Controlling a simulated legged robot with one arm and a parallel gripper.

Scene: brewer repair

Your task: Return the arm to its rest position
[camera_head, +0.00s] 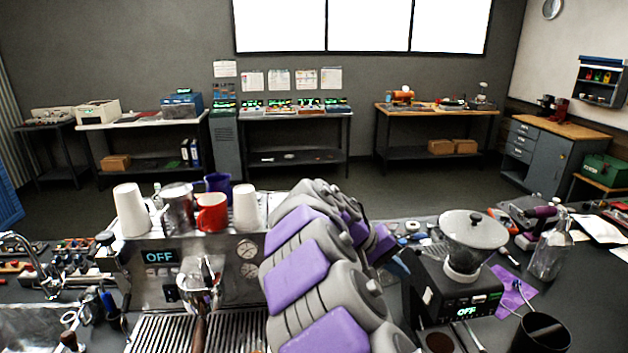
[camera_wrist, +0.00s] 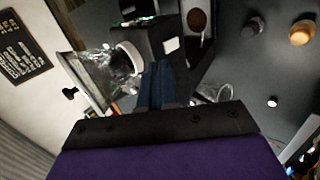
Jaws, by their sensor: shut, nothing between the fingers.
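My grey and purple arm rises from the bottom middle of the head view and is folded over the bench between the espresso machine (camera_head: 225,262) and the grinder (camera_head: 463,275). My gripper (camera_wrist: 157,70) shows in the wrist view as blue fingers held together, with nothing between them. In the head view the arm's far end is by the grinder's left side, and the fingertips are hard to make out there. The espresso machine and the grinder both show OFF on their displays.
White cups (camera_head: 130,210), a red mug (camera_head: 212,213) and a steel pitcher stand on the espresso machine. A glass bottle (camera_head: 549,252) and a black cup (camera_head: 541,334) are right of the grinder. Tools crowd the bench's left end. Open floor lies beyond the bench.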

